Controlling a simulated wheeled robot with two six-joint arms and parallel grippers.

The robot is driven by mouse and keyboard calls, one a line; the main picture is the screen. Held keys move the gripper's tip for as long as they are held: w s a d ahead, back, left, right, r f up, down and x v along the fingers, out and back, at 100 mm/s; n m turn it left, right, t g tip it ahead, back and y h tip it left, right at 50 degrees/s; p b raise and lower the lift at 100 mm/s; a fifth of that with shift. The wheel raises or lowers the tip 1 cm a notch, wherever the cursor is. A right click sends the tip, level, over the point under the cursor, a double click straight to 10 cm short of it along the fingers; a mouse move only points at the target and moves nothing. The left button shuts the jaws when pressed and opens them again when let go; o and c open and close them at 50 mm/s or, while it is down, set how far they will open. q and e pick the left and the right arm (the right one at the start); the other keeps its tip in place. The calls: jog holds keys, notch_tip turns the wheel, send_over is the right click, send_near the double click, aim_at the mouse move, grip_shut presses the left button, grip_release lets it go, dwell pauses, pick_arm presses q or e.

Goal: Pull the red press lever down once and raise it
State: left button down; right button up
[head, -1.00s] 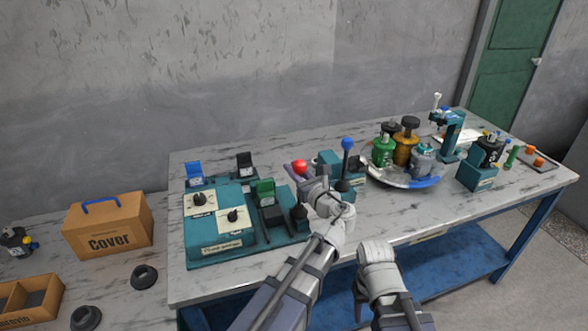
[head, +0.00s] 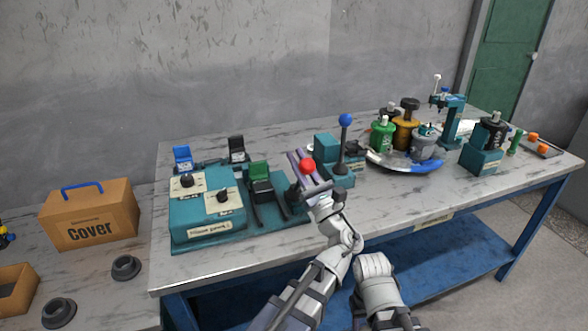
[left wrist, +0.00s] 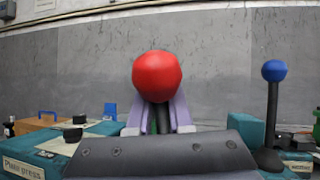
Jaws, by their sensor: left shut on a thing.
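The red press lever has a red ball knob (head: 308,166) and stands between the teal plate press (head: 208,210) and the blue-knobbed lever (head: 345,121). My left gripper (head: 300,160) is shut on the red lever, its purple fingers on both sides of the stem. In the left wrist view the red knob (left wrist: 157,76) sits above the fingers, and the dark stem shows between them. The gripper body hides the lever's foot. Part of my right arm shows at the bottom of the head view, but I do not make out its gripper.
A blue-knobbed lever (left wrist: 272,72) stands close on the right. A green switch-like part (head: 260,171) is on the left. A Cover box (head: 90,215) stands at left. The table's front strip is clear.

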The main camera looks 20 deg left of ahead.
aim_at(302, 170)
pick_arm(q)
jog(key=s+y+b, duration=0.1)
jog(key=d+f+y+b, duration=0.1)
jog(key=shift+s+d+f+n+b, duration=0.1)
jog(key=shift+s+d+n+b, duration=0.1)
jog(key=shift+s+n+b, duration=0.2)
jog(key=shift+s+d+t+b, duration=0.1)
jog(key=shift+s+t+b, duration=0.2)
jog(key=shift+t, duration=0.1)
pick_arm(e)
notch_tip(302, 170, down, 4)
jog(key=shift+f, duration=0.25)
pick_arm(q)
jog(key=c, duration=0.8)
grip_release()
jog(key=shift+c, duration=0.2)
